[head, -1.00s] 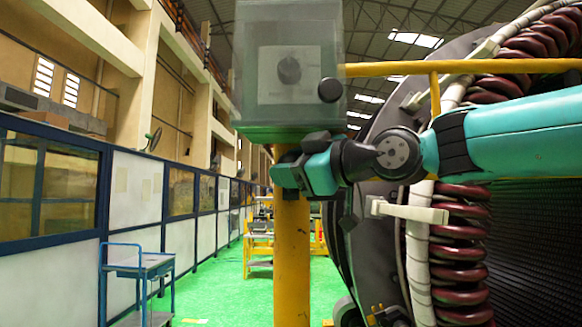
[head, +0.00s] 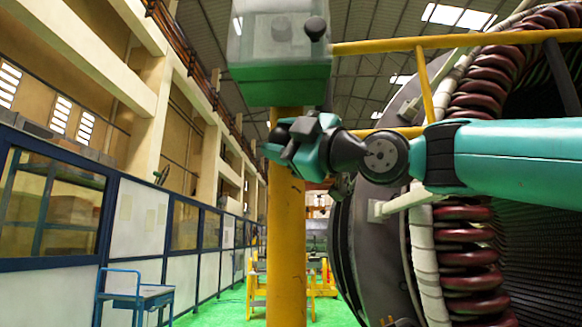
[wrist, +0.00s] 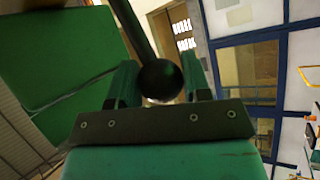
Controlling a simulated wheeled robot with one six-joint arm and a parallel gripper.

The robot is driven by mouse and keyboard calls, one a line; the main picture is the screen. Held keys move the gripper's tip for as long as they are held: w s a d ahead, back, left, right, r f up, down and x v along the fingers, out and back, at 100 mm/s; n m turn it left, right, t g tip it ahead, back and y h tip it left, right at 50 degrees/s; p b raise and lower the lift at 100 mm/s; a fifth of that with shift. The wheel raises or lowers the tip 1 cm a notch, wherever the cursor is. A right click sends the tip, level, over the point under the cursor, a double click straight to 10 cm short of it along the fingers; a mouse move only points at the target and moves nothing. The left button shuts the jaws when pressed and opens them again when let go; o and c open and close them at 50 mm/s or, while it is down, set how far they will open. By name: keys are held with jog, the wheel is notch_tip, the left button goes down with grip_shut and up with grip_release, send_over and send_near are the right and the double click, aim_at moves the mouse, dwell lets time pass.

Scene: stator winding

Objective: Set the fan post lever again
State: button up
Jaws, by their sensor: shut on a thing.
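The fan post (head: 286,240) is a yellow upright column. A box with a clear cover (head: 262,45) and a green lower part (head: 280,80) sits on top of it. My gripper (head: 282,140) is just below the box, in front of the post. In the wrist view, the lever is a dark rod (wrist: 131,27) ending in a black ball (wrist: 160,80). The ball lies between the fingers of my gripper (wrist: 158,85), which are shut on it. In the head view, my gripper mostly hides the lever.
Another black knob (head: 315,28) is on the box's right front. A yellow rail (head: 430,43) runs right of it. The large stator with dark red coils (head: 472,268) fills the right side. A blue trolley (head: 138,295) stands at lower left along the partition wall.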

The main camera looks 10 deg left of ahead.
jog(key=f+n+b, duration=0.1)
jog(key=f+n+g+y+b, duration=0.1)
jog(key=shift+w+f+n+y+b, duration=0.15)
jog(key=shift+w+n+y+b, duration=0.15)
jog(key=shift+n, duration=0.1)
jog(key=shift+w+f+b, duration=0.1)
jog(key=shift+f+b, duration=0.1)
jog(key=shift+b, duration=0.15)
jog(key=shift+w+a+f, duration=0.1)
jog(key=shift+w+f, duration=0.1)
jog(key=shift+f, duration=0.05)
jog(key=o, duration=1.3)
jog(key=shift+c, duration=0.2)
jog(key=shift+r, duration=0.1)
jog(key=b+v, duration=0.9)
jog(key=v, duration=0.8)
jog(key=shift+d, duration=0.25)
